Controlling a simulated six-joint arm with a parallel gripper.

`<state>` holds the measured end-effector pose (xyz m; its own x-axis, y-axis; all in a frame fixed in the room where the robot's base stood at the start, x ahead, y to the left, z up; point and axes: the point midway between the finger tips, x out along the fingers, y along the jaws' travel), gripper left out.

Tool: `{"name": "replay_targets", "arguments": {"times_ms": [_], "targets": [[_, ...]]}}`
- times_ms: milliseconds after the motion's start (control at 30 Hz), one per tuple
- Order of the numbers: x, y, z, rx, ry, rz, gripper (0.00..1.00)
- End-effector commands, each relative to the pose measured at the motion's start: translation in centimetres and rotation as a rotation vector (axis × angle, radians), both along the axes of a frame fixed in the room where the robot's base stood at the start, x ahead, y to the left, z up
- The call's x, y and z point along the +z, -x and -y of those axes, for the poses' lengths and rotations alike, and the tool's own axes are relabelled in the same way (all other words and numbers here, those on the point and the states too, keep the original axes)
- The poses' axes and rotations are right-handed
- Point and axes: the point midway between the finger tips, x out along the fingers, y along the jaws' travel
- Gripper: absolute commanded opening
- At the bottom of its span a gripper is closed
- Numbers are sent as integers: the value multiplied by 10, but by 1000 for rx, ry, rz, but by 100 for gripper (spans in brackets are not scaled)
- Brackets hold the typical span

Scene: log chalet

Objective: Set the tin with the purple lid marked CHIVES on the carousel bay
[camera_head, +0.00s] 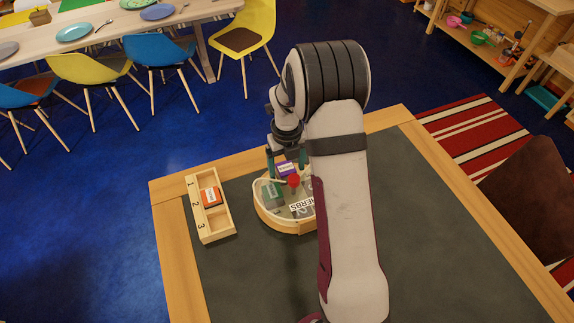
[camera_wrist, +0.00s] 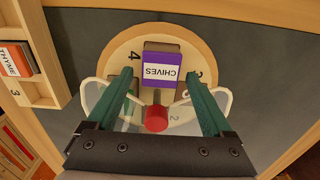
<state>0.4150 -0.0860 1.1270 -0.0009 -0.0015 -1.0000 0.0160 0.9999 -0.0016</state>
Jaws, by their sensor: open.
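The tin with the purple lid marked CHIVES (camera_wrist: 161,70) is at the far side of the round wooden carousel (camera_wrist: 205,50), between the numbers 4 and 3. It also shows in the head view (camera_head: 287,168), behind the carousel's red knob (camera_head: 293,181). My gripper (camera_wrist: 161,82) is open, its two green fingers apart on either side of the tin's near end. Neither finger visibly touches the tin. In the head view my gripper (camera_head: 286,162) is over the carousel (camera_head: 285,226), whose right part is hidden by my arm. The tin's underside is hidden.
A wooden rack (camera_head: 217,238) with slots 1, 2 and 3 stands left of the carousel. It holds an orange-red tin (camera_head: 211,196), labelled THYME in the wrist view (camera_wrist: 14,60). Clear walls ring the carousel's front, with a HERBS label. The grey tabletop is otherwise largely clear.

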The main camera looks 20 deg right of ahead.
Motion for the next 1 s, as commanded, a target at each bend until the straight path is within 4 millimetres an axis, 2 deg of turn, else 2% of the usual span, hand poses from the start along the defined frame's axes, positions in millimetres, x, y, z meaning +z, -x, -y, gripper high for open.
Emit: {"name": "replay_targets", "arguments": {"times_ms": [167, 500, 600, 833, 867, 933, 967, 1000], "targets": [[8, -1, 0, 0, 1, 3, 85], [97, -1, 0, -1, 0, 4, 85], [113, -1, 0, 0, 0, 2, 85], [125, 1, -1, 15, 0, 1, 85], [128, 5, -4, 49, -3, 1, 85], [143, 23, -16, 238, -13, 5, 85], [152, 36, -25, 370, -20, 9, 85], [165, 58, -37, 586, -30, 16, 85]]}}
